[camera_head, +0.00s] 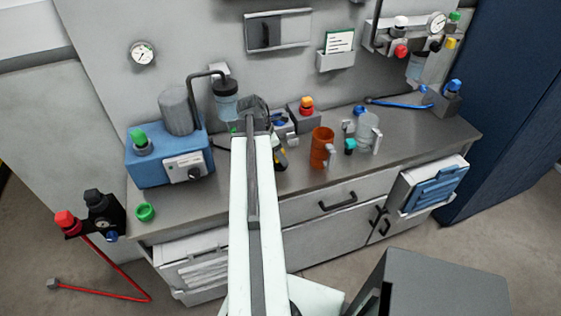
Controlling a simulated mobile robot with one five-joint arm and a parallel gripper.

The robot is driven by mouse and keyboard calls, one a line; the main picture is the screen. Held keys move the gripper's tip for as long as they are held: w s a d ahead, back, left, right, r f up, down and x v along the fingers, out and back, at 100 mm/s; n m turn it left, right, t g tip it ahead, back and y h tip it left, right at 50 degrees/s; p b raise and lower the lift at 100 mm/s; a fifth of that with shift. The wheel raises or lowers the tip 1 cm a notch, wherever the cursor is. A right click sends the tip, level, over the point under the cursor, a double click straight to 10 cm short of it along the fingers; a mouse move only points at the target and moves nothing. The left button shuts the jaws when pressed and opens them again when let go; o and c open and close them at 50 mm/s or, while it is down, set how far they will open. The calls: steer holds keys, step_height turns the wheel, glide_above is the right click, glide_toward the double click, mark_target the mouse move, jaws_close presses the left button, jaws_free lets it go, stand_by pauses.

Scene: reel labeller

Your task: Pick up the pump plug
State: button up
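My arm reaches from the bottom centre up over the bench, and my gripper (253,106) is a dark shape above the back of the worktop. Its fingertips are not clear, so I cannot tell if it is open or shut. The blue pump-like unit (140,170) stands at the left of the bench, with a grey cylinder and a green knob on top. A short dark cable (222,148) shows at its right side and runs behind my arm. I cannot make out the pump plug for certain; my arm hides part of that area.
A bottle with a black cap (226,100) stands left of my gripper. An orange mug (321,148) and a clear jug (367,132) stand to the right. A green ring (145,212) lies at the front left. The worktop (195,205) has free room at front left.

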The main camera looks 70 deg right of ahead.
steer(key=shift+r, duration=0.1)
jaws_close()
